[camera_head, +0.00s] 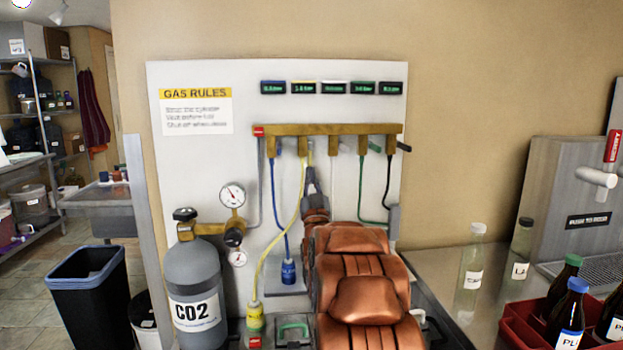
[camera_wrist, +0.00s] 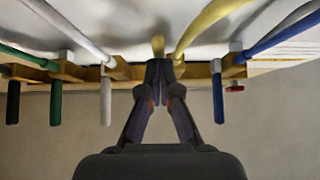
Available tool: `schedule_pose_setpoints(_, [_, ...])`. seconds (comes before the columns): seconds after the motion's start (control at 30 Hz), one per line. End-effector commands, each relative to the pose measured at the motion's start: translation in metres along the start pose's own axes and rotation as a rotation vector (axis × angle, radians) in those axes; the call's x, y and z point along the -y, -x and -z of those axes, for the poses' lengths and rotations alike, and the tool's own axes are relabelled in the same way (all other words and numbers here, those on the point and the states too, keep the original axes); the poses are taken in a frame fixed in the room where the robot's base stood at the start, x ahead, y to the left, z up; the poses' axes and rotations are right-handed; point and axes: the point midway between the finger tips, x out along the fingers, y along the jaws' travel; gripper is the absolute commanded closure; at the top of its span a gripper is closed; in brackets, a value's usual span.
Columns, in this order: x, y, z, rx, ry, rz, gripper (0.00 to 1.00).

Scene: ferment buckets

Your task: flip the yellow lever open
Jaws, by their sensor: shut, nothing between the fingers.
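The brass manifold (camera_head: 326,129) is on the white wall board and carries a row of coloured valves and hoses. In the wrist view, a short rounded yellow piece, seemingly the yellow lever (camera_wrist: 158,45), shows just beyond my fingertips. It points the opposite way in the picture from the blue lever (camera_wrist: 218,98), white lever (camera_wrist: 106,100) and green lever (camera_wrist: 56,103). My gripper (camera_head: 312,172) is shut and empty just below the manifold at the yellow valve. It also shows in the wrist view (camera_wrist: 159,66). Whether the fingertips touch the yellow piece I cannot tell.
The yellow hose (camera_head: 281,237) runs from the manifold down beside my arm, with the blue hose (camera_head: 279,205) close to it. A CO2 cylinder (camera_head: 194,275) with gauges stands at left. A red crate of bottles (camera_head: 533,325) sits on the right counter.

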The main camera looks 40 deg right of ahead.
Motion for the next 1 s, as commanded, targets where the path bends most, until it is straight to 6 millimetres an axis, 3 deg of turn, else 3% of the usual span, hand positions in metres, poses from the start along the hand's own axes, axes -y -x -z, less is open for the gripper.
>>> schedule_pose_setpoints(0.4, [0.011,0.029,0.020,0.000,-0.005,0.005,1.00])
schedule_pose_setpoints(1.0, [0.007,0.111,0.014,0.000,-0.002,0.002,1.00])
